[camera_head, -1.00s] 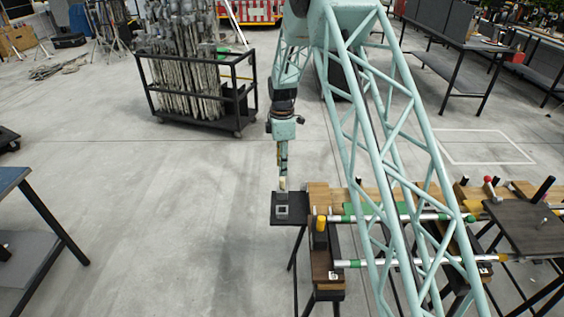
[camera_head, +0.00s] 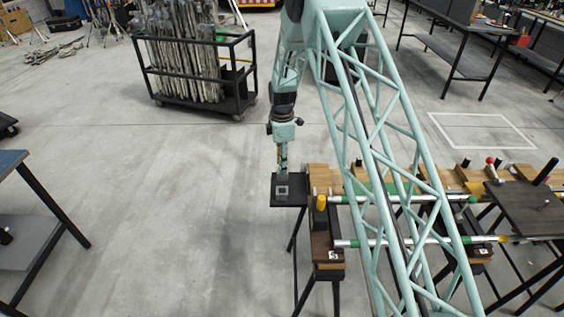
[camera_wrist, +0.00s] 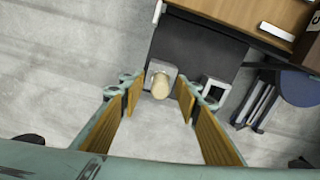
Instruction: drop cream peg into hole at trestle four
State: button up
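The cream peg (camera_wrist: 160,88) stands in or on a grey square block (camera_wrist: 168,68) in the wrist view; how deep it sits cannot be told. My gripper (camera_wrist: 160,96) is open, with its wood-coloured finger pads on either side of the peg and a visible gap to each. A second grey block with a square opening (camera_wrist: 215,91) sits just right of the peg. In the head view my gripper (camera_head: 283,172) points down over a small black-topped stand (camera_head: 297,198) with a grey square-holed block (camera_head: 282,191) on it. The peg is hard to make out there.
Wooden trestles (camera_head: 327,248) carrying silver poles with green and yellow bands (camera_head: 388,242) stand right of the stand. A black cart of stands (camera_head: 200,75) is behind. A blue-topped table (camera_head: 12,162) is at the left. Open floor lies between.

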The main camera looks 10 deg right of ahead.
jog(key=shift+c, duration=0.2)
jog(key=c, duration=1)
jog(key=shift+r+p, duration=1.65)
jog(key=shift+r, duration=2.25)
dwell(1.4)
jog(key=shift+r+p, duration=1.5)
jog(key=shift+r, duration=2.05)
